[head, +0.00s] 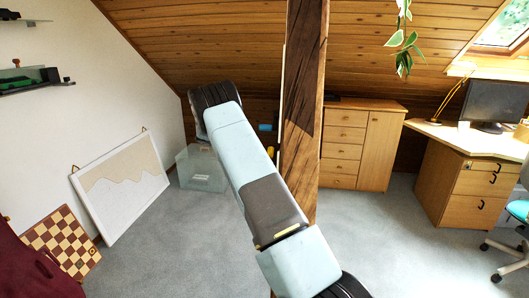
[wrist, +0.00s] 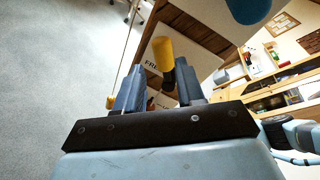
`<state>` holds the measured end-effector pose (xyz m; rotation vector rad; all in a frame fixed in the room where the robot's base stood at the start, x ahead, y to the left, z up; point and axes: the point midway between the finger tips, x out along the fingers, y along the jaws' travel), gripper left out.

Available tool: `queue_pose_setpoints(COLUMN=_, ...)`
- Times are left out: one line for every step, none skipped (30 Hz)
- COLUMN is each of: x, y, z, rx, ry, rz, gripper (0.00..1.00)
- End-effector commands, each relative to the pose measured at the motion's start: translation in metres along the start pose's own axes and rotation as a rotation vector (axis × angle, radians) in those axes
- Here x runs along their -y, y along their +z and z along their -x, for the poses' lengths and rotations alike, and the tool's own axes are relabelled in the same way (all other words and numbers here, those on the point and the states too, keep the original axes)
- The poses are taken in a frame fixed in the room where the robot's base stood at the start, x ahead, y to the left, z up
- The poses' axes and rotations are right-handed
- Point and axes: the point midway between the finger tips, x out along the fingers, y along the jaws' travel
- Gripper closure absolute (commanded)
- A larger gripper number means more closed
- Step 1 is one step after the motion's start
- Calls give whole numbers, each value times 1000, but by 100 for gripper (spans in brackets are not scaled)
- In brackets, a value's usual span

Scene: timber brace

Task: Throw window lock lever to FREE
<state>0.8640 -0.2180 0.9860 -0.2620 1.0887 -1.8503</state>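My gripper (wrist: 159,66) shows in the wrist view with its two dark fingers apart. A lever with a yellow grip (wrist: 162,52) and a black lower part lies between and beyond the fingertips in the picture. I cannot tell whether either finger touches it. A pale plate (wrist: 152,65) behind the lever carries dark letters, partly hidden, that begin "FR". In the head view a small yellow piece (head: 270,152) and a blue piece (head: 265,127) show beside the timber post (head: 302,100), partly behind my arm. My gripper does not show in the head view.
A blue rounded knob (wrist: 248,8) is at the wrist view's top. A clear box (head: 200,170), framed board (head: 122,187), cabinet (head: 345,150) and desk (head: 470,140) surround open carpet.

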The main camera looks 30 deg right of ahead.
Motion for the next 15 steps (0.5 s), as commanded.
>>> queue_pose_setpoints(x=0, y=0, z=11, rx=1, ry=2, rz=-2, gripper=62)
queue_pose_setpoints(x=-1, y=0, z=17, rx=1, ry=2, rz=-1, gripper=62)
queue_pose_setpoints(x=-1, y=0, z=24, rx=1, ry=2, rz=-1, gripper=62)
queue_pose_setpoints(x=-1, y=0, z=29, rx=1, ry=1, rz=0, gripper=62)
queue_pose_setpoints(x=-1, y=0, z=34, rx=0, ry=1, rz=0, gripper=62)
queue_pose_setpoints(x=-1, y=0, z=40, rx=0, ry=1, rz=-1, gripper=62)
queue_pose_setpoints(x=-1, y=0, z=44, rx=0, ry=1, rz=-1, gripper=62)
queue_pose_setpoints(x=-1, y=0, z=47, rx=0, ry=0, rz=-2, gripper=62)
queue_pose_setpoints(x=-1, y=0, z=52, rx=0, ry=0, rz=-1, gripper=62)
queue_pose_setpoints(x=-1, y=0, z=54, rx=0, ry=1, rz=0, gripper=62)
queue_pose_setpoints(x=-1, y=0, z=57, rx=0, ry=1, rz=0, gripper=62)
queue_pose_setpoints(x=-1, y=0, z=60, rx=0, ry=0, rz=0, gripper=62)
queue_pose_setpoints(x=-1, y=0, z=61, rx=0, ry=0, rz=0, gripper=62)
queue_pose_setpoints(x=-1, y=0, z=62, rx=0, ry=-1, rz=0, gripper=62)
queue_pose_setpoints(x=-1, y=0, z=63, rx=0, ry=-1, rz=0, gripper=62)
